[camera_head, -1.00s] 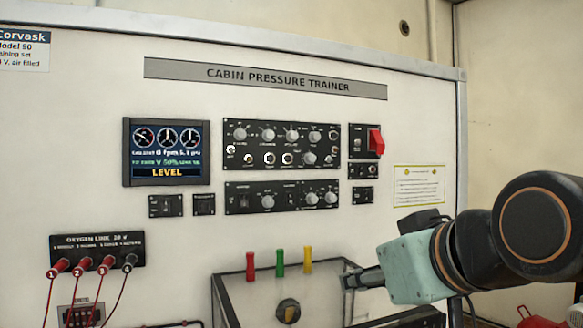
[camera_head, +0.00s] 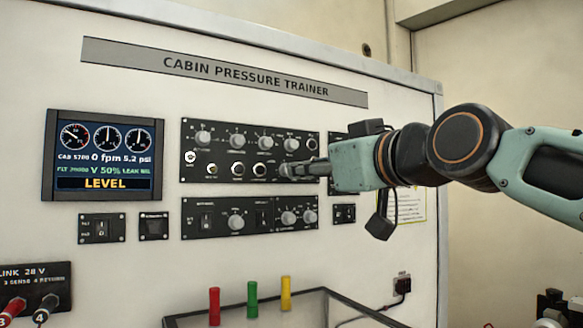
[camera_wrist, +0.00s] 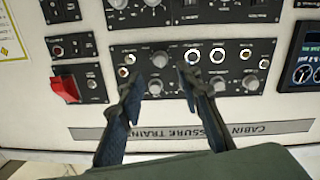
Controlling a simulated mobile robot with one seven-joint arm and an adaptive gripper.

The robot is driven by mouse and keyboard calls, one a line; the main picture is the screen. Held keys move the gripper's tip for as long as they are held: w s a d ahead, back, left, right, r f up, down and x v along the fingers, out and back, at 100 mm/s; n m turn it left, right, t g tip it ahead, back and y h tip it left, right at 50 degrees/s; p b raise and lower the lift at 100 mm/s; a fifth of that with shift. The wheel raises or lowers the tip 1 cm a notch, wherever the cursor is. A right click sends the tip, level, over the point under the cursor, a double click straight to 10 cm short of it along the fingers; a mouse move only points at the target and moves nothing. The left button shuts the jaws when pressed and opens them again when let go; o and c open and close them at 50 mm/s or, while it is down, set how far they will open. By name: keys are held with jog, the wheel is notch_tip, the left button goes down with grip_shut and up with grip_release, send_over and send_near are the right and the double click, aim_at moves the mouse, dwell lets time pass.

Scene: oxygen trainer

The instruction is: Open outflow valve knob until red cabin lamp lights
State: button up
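The upper control panel (camera_head: 187,175) holds a top row of grey knobs and a lower row of ringed round fittings. A grey lower-row knob (camera_wrist: 160,60), possibly the outflow valve knob, shows in the upside-down wrist view; its label is unreadable. My gripper (camera_wrist: 158,70) is open, its fingertips on either side of this knob; contact cannot be told. In the head view my gripper (camera_head: 287,170) covers that part of the panel. No lit red lamp shows. The display (camera_head: 104,156) reads LEVEL, 0 fpm, about 5.2 psi and V 50%.
A red guarded switch (camera_wrist: 66,88) stands out beside the upper panel in the wrist view. Red, green and yellow handles (camera_head: 251,303) rise from a box below. The wall between is clear.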

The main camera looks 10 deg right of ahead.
jog(key=p+x, duration=0.1)
jog(key=x, duration=0.5)
jog(key=shift+w, duration=0.3)
jog(key=shift+a+f, duration=0.1)
grip_shut()
